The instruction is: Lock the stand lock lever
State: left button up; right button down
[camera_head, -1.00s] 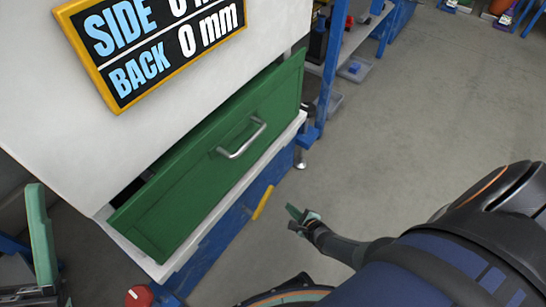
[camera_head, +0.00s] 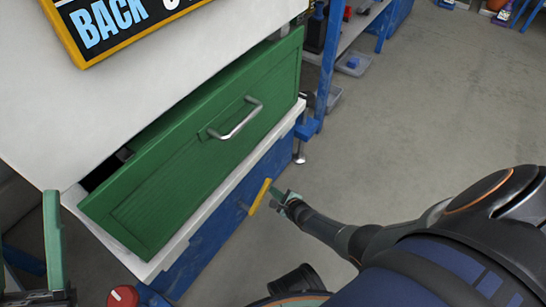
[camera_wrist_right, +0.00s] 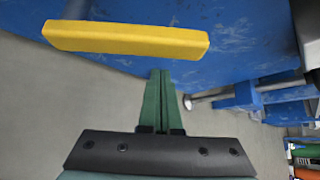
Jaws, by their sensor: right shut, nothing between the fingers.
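The stand lock lever is a yellow bar (camera_head: 260,196) on the blue stand frame (camera_head: 222,232), below the green drawer. In the head view it slants up to the right. In the right wrist view the yellow lever (camera_wrist_right: 125,38) lies across the upper left, nearly level. My right gripper (camera_head: 276,192) is just right of the lever in the head view. In the wrist view its green fingers (camera_wrist_right: 161,74) are together and empty, with their tips a little below the lever's right part. Whether they touch it I cannot tell. My left gripper (camera_head: 55,240) shows only partly at the left edge.
A green drawer (camera_head: 165,190) with a metal handle (camera_head: 236,120) sticks out above the lever. A red knob (camera_head: 123,297) is at the bottom. A metal stand foot (camera_head: 299,155) is to the right of the lever. Grey floor (camera_head: 420,110) is clear on the right.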

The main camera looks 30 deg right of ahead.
jog(key=shift+s+a+r, duration=0.2)
jog(key=shift+a+r, duration=0.1)
jog(key=shift+r, duration=0.3)
jog(key=shift+s+a+r, duration=0.15)
jog(key=shift+a+r, duration=0.15)
jog(key=shift+r, duration=0.3)
